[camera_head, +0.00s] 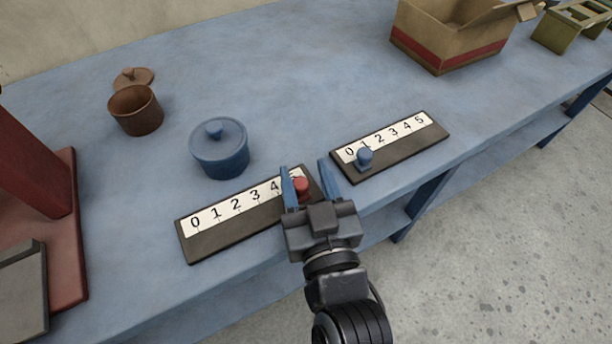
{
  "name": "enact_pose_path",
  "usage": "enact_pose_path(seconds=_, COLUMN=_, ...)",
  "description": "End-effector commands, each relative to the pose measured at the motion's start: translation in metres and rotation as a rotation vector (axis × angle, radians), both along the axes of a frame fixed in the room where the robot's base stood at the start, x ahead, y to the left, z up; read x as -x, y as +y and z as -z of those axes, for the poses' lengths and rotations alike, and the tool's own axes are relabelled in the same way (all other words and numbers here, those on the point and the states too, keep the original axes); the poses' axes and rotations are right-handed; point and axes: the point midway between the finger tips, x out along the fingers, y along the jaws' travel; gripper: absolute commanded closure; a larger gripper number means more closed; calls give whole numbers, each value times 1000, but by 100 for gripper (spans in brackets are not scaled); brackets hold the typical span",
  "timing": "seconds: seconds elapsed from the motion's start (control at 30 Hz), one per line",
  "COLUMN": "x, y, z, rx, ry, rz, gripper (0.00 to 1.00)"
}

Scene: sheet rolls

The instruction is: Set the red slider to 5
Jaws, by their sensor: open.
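The red slider (302,186) is a red knob at the right end of the near scale board (215,241), which is numbered from 0 on the left. It stands by the last mark, to the right of the 4; the 5 is mostly hidden by my gripper and the knob. My gripper (305,172) is open, with one blue finger on each side of the red knob. The left finger looks close to the knob, and there is a gap to the right finger. I cannot tell whether either finger touches it.
A second scale board (408,151) with a blue knob (364,157) near 0 lies to the right. A blue lidded pot (219,150) stands behind the near board. A brown pot (136,110), its lid (134,77) and a cardboard box (447,42) are farther back on the blue table.

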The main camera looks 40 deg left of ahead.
Motion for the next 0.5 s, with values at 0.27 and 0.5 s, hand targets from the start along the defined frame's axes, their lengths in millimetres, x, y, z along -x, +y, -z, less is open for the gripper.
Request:
enact_pose_path(seconds=0.27, x=8, y=-8, z=-6, rx=-14, ry=-7, rz=-2, gripper=49)
enact_pose_path(seconds=0.5, x=30, y=-38, z=-2, rx=-5, ry=-3, rz=-1, gripper=49)
